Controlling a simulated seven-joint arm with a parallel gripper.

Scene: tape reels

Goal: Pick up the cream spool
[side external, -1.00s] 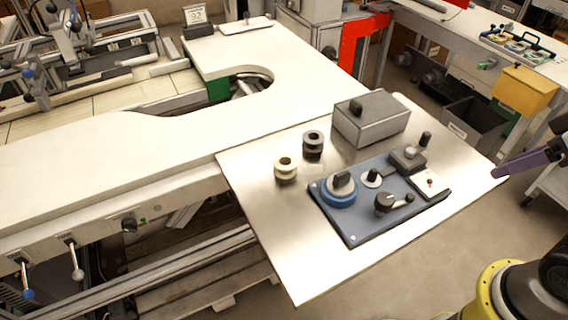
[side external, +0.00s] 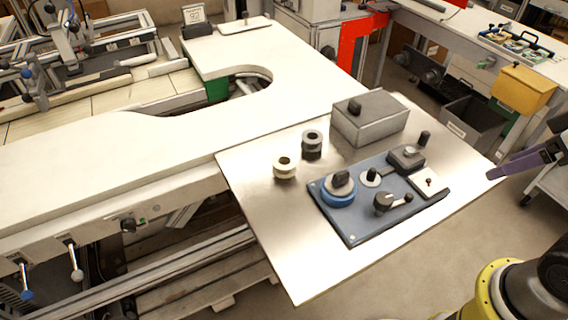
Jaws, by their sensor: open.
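The cream spool (side external: 285,169) stands upright on the metal plate (side external: 262,222), left of the blue-grey device. A dark grey spool (side external: 312,146) stands just behind it and to its right, apart from it. My gripper (side external: 492,176) is at the right edge of the view, beyond the plate's right corner and well away from the cream spool. Its purple finger points left; it is open, and nothing shows between the fingers. Part of it is cut off by the frame edge.
The blue-grey device (side external: 350,222), with a blue reel, knobs and a small head, lies between my gripper and the cream spool. A grey lidded box (side external: 370,120) stands behind it. The plate's left and front parts are clear. A white worktop (side external: 130,150) adjoins at left.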

